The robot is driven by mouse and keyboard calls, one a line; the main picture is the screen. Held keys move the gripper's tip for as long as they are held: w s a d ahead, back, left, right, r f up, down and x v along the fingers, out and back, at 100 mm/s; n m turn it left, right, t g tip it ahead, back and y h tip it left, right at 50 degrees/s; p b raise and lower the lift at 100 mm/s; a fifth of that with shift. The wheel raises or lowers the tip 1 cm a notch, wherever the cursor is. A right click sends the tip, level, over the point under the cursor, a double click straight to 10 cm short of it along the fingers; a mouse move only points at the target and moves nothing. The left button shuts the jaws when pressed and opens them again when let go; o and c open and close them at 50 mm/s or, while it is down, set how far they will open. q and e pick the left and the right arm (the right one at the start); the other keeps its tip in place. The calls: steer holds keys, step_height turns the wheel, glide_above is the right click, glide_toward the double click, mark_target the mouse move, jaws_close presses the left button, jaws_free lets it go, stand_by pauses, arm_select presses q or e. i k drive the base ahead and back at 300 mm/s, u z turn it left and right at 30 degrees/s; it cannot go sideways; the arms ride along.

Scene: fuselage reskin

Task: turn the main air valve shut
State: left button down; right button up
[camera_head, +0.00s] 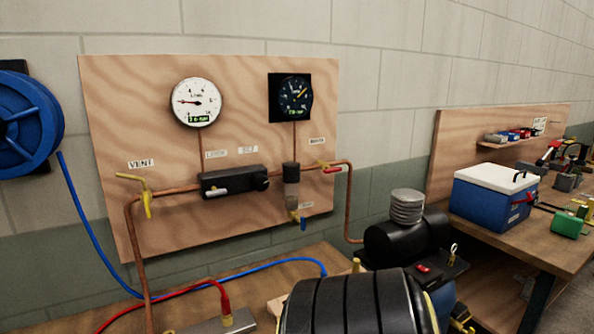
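A small valve with a red lever (333,170) sits on the copper pipe at the right end of the plywood board (240,95). A label (317,141) above it is too small to read surely. The lever appears to lie roughly along the pipe. A yellow-handled valve (147,203) labelled VENT is at the pipe's left end. Neither of my grippers is in view.
Two gauges, one white (196,102) and one black (293,97), are on the board. A black compressor (408,238) and a large dark ribbed drum (350,304) stand in front at right. Blue hose (83,223) and red hose (160,295) cross the bench. A blue cooler (495,195) is on the right bench.

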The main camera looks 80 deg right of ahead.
mark_target(329, 170)
steer(key=k, duration=0.35)
steer(key=z, duration=1.05)
